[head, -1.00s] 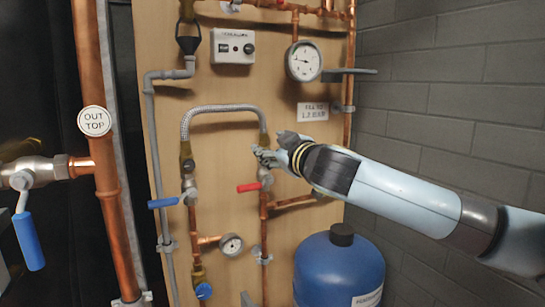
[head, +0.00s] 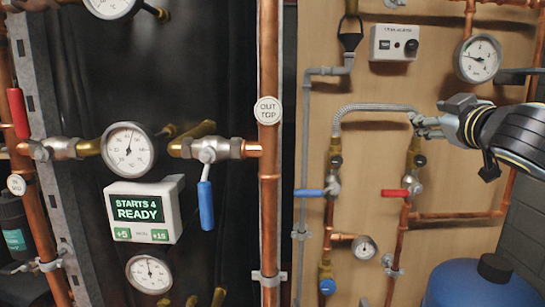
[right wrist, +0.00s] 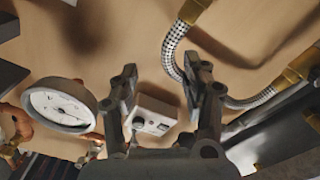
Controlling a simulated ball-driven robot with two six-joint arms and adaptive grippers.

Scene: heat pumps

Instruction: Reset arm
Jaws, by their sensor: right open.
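My right gripper (head: 418,125) is open in the head view, at the upper right end of the braided hose (head: 372,107). In the right wrist view, the open fingers (right wrist: 165,82) have nothing held between them. The hose (right wrist: 170,48) passes close to the right-hand finger there; I cannot tell whether they touch. My right arm reaches in from the right edge of the head view. My left gripper is not in view.
A wooden board carries copper pipes, a gauge (head: 478,58), a control box (head: 395,43), a blue lever (head: 310,192) and a red lever (head: 395,193). A blue tank (head: 470,287) stands below. A display box (head: 143,211) reads "STARTS A READY".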

